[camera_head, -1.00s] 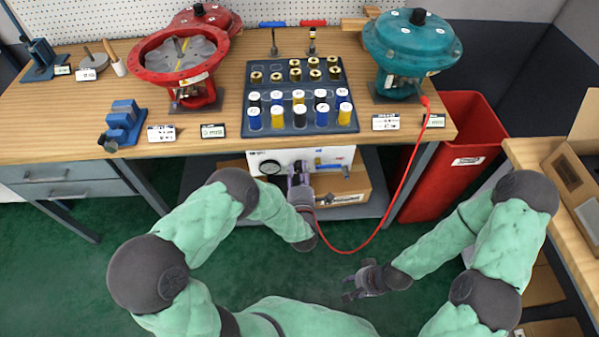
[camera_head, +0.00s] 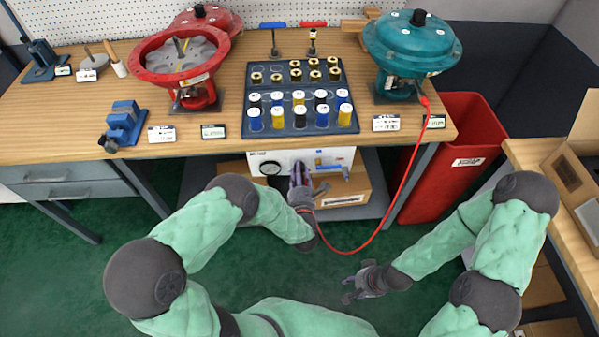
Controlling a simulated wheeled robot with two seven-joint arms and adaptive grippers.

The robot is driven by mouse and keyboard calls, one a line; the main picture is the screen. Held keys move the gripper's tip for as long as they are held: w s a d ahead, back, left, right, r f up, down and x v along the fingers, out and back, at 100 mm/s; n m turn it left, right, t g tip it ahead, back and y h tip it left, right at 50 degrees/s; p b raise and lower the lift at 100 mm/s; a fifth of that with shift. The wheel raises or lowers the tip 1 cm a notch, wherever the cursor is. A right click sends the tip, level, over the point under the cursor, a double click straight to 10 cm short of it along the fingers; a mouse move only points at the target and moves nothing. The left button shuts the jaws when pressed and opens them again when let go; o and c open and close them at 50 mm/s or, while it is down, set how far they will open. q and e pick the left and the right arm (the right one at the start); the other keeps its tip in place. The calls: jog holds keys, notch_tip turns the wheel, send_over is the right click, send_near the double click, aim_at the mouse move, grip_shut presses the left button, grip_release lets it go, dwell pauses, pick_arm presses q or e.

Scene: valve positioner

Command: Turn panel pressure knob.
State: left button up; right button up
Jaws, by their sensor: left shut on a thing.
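A white panel (camera_head: 336,158) hangs under the front edge of the workbench. It carries a round dark gauge at its left, small fittings and a blue handle (camera_head: 330,168) at its right. My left gripper (camera_head: 297,172) is at the middle of the panel, its fingers pointing at the panel face. It is shut on the pressure knob, which the fingers hide. A red hose (camera_head: 376,226) loops from the panel area up to the teal actuator (camera_head: 412,45). My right gripper (camera_head: 356,287) is away from the panel, low over the floor, and looks open and empty.
The bench (camera_head: 80,122) overhangs the panel. On it stand a red actuator (camera_head: 150,68), a dark tray (camera_head: 252,98) with several bottles and brass parts, and a blue vise (camera_head: 124,122). A red bin (camera_head: 455,143) stands right of the panel. A cardboard box (camera_head: 352,192) lies below.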

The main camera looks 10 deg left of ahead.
pick_arm(q)
jog(key=shift+s+a+f+n, duration=0.1)
jog(key=shift+f+n, duration=0.2)
jog(key=shift+n, duration=0.3)
jog(key=o, duration=1.1)
jog(key=shift+o, duration=0.2)
jog(key=v, duration=1.1)
jog(key=shift+s, duration=0.35)
jog(key=shift+r, duration=0.1)
